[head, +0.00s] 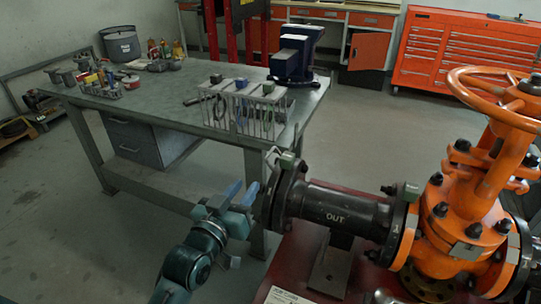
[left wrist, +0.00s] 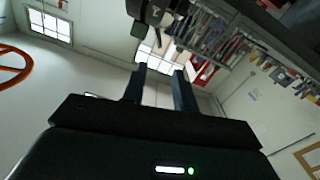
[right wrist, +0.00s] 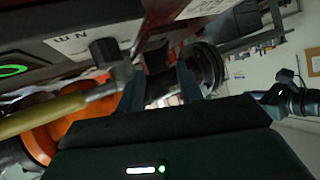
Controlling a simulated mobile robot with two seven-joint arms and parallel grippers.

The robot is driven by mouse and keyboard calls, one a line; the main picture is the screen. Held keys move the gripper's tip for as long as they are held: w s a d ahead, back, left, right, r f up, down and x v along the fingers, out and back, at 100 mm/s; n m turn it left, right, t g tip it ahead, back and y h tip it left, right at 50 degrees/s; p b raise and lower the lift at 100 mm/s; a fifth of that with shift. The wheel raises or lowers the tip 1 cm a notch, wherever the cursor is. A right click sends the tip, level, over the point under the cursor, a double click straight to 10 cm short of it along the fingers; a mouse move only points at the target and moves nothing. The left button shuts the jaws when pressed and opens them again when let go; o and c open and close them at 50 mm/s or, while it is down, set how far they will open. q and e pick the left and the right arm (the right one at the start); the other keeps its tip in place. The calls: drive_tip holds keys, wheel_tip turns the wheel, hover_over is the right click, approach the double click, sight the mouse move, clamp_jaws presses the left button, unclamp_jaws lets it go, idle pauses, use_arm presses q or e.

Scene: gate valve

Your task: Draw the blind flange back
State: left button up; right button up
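The dark blind flange (head: 277,194) stands upright at the left end of the black pipe marked OUT (head: 335,205). A grey-green clamp or nut shows at its top edge. My left gripper (head: 240,193) is just left of the flange, apart from it as far as I can tell. In the left wrist view its fingers (left wrist: 160,82) are apart with nothing between them. My right gripper is outside the head view. In the right wrist view its fingers (right wrist: 160,85) are apart, with dark round pipework behind them; I see nothing gripped.
The orange gate valve (head: 455,215) with its handwheel joins the pipe at right, on a dark red stand (head: 300,255). A workbench (head: 170,105) with a wire rack (head: 243,110) and vise stands behind. Floor at left is clear.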

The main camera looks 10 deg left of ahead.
sight(266, 158)
use_arm(q)
drive_tip(key=x, duration=1.2)
drive_tip(key=shift+c, duration=0.3)
